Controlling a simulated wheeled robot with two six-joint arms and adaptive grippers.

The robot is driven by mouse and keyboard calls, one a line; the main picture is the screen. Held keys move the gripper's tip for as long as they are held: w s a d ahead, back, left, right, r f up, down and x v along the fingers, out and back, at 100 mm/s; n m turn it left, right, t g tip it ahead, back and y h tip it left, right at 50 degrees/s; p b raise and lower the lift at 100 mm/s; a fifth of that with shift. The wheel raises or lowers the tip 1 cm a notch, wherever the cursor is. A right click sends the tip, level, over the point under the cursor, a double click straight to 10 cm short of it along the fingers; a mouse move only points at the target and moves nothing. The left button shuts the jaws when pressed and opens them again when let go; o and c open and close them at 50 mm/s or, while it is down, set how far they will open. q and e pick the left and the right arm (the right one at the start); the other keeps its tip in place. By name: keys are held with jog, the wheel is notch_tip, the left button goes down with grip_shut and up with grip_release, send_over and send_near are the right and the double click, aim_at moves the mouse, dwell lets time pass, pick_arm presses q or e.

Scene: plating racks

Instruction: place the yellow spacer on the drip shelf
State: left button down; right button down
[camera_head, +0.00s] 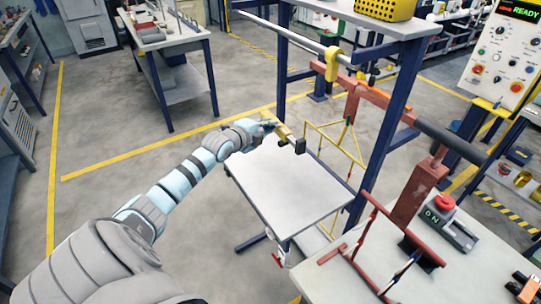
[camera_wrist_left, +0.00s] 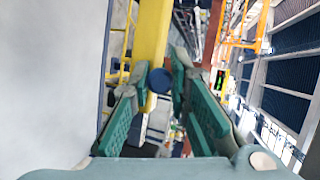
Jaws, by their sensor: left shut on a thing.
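My left gripper (camera_head: 272,126) is shut on the yellow spacer (camera_head: 284,132), a yellow bar with dark ends. In the left wrist view the spacer (camera_wrist_left: 152,40) runs up between the green-padded fingers (camera_wrist_left: 160,78), and a dark blue round part shows near the fingertips. The drip shelf (camera_head: 290,190) is a flat pale grey top on dark blue legs. The gripper and spacer are over its far edge in the head view; the gap between spacer and shelf cannot be told. My right gripper is not in view.
A dark blue rack post (camera_head: 382,135) stands right of the shelf, with a thin yellow frame (camera_head: 340,150) beside it. A rail with a yellow clamp (camera_head: 331,64) crosses above. A red frame (camera_head: 385,240) stands on the bench at lower right. The shelf top is bare.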

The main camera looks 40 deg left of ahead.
pick_arm(q)
notch_tip(320, 180, down, 14)
jog(key=b, duration=0.7)
jog(key=shift+r, duration=0.15)
jog(key=c, duration=1.5)
grip_release()
jog(key=shift+w, duration=0.1)
